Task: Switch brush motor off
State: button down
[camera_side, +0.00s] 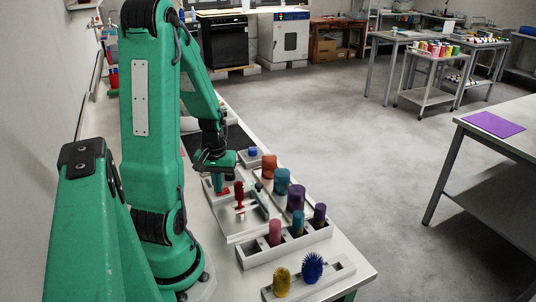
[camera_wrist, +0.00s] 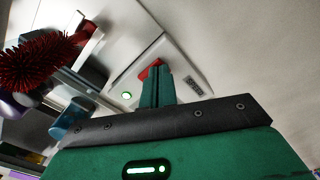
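A pale switch box (camera_wrist: 178,68) fills the middle of the wrist view. It has a lit green lamp (camera_wrist: 127,95), a dark marked panel (camera_wrist: 195,87) and a red switch part (camera_wrist: 152,68). In the side view the red part (camera_side: 222,191) shows low under my gripper (camera_side: 218,178). My gripper (camera_wrist: 155,88) has its green fingers close together, with the tips at the red part. I cannot tell whether they touch it.
A rack (camera_side: 262,258) with coloured cylinders stands nearer on the bench, and more cylinders (camera_side: 282,180) stand to the right. A yellow brush (camera_side: 282,281) and a blue brush (camera_side: 312,268) stand at the front end. A small blue-topped item (camera_side: 252,152) is behind my gripper.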

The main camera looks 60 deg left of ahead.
dwell(0.3)
jog(key=shift+r, duration=3.4)
jog(key=w+d+r+m+t+y, duration=0.1)
jog(key=w+d+r+m, duration=0.25)
jog(key=d, duration=0.25)
jog(key=w+d+r+m+t, duration=0.1)
jog(key=w+d+r+m, duration=0.15)
jog(key=d+r, duration=0.2)
jog(key=s+d+r+m+t+h, duration=0.1)
jog(key=d+r+m+t, duration=0.2)
jog(key=d, duration=1)
notch_tip(320, 180, up, 3)
jog(key=m, duration=0.3)
jog(key=shift+s+d+t, duration=0.15)
jog(key=shift+d+t, duration=0.15)
jog(key=c, duration=2.1)
grip_release()
jog(key=shift+f, duration=0.1)
